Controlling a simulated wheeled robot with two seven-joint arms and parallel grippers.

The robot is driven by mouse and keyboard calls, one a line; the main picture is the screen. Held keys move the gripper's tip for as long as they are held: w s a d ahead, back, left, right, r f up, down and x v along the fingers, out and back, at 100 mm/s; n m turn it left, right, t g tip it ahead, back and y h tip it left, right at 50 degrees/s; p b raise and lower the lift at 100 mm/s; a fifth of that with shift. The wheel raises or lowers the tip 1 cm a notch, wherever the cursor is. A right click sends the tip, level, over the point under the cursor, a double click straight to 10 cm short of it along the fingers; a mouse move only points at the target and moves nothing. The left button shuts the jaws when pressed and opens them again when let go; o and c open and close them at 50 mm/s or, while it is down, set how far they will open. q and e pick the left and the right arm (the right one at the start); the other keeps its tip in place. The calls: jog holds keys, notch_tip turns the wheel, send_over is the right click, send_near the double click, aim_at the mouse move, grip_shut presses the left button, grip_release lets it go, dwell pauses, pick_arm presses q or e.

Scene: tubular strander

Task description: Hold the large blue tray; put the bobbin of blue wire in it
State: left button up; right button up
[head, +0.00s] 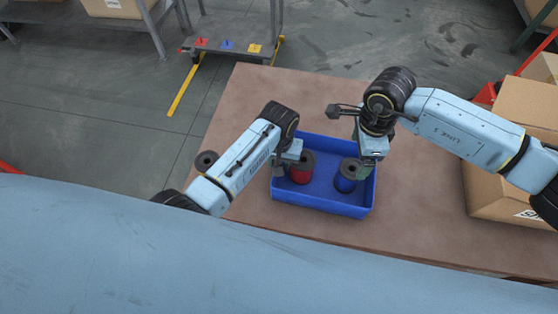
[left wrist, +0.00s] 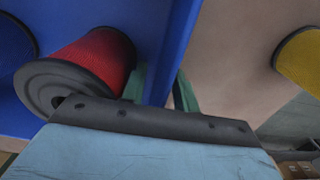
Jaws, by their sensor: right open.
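The large blue tray (head: 322,206) lies on the brown table. A bobbin of red wire (head: 301,170) stands in its left part. The bobbin of blue wire (head: 345,180) is in its right part, and a piece of it shows at the left edge of the left wrist view (left wrist: 14,45). My left gripper (head: 288,166) is at the tray's left wall, with its green fingers (left wrist: 160,88) on either side of that wall, shut on it. My right gripper (head: 364,172) is open, low over the tray's right end, close beside the blue bobbin. Its fingertips are partly hidden.
A yellow bobbin (left wrist: 301,60) stands outside the tray, left of it; its dark flange shows behind my left arm (head: 206,160). Cardboard boxes (head: 500,180) stand at the table's right. The table behind the tray (head: 270,95) is clear.

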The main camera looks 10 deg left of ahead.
pick_arm(q)
notch_tip(320, 180, up, 12)
jog(key=shift+f, duration=0.25)
jog(key=shift+r, duration=0.25)
